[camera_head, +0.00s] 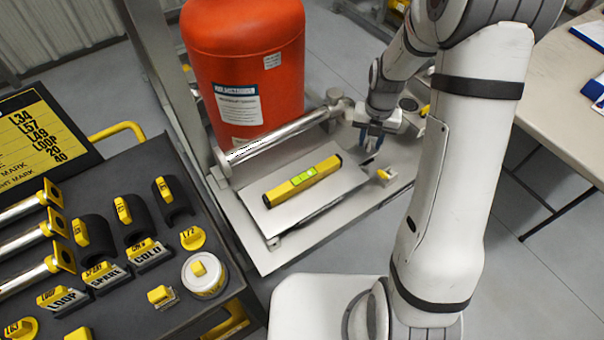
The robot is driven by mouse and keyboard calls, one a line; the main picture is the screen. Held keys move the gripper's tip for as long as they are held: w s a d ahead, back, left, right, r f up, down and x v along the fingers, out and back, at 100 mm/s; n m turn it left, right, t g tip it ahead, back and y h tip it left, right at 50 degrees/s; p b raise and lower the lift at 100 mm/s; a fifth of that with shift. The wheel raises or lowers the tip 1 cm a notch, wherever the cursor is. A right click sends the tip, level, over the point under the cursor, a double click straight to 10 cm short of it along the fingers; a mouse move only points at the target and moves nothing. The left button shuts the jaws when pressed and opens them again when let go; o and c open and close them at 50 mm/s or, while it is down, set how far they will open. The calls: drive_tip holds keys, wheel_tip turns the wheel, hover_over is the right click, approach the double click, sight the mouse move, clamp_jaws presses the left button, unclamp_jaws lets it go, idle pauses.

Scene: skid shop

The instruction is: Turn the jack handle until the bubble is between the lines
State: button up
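A yellow spirit level (303,181) with black ends lies on a bare metal plate (335,186) in front of the red tank. Its green vial shows near the middle, but the bubble is too small to place against the lines. My gripper (371,145), with blue fingers, points down at the right of the plate, beyond the level's right end. Its fingertips are small and partly merged with what is behind them, so their gap and any contact are unclear. A small yellow-topped part (385,176) stands just right of the plate. I cannot clearly identify the jack handle.
The red tank (246,70) stands behind a metal pipe (277,138). A dark cart (120,310) with yellow-tagged parts and a white tin (205,285) is at left. A table (560,95) is at right. Open grey floor (555,270) shows at lower right.

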drive_tip(key=shift+r+p, duration=2.25)
drive_tip(key=shift+r, duration=1.25)
drive_tip(key=m, duration=0.7)
drive_tip(key=shift+r+b, duration=0.3)
drive_tip(key=shift+r, duration=0.05)
drive_tip(key=shift+r+m, duration=0.2)
drive_tip(key=shift+m, duration=0.65)
drive_tip(key=shift+r+m, duration=0.2)
drive_tip(key=shift+m, duration=0.65)
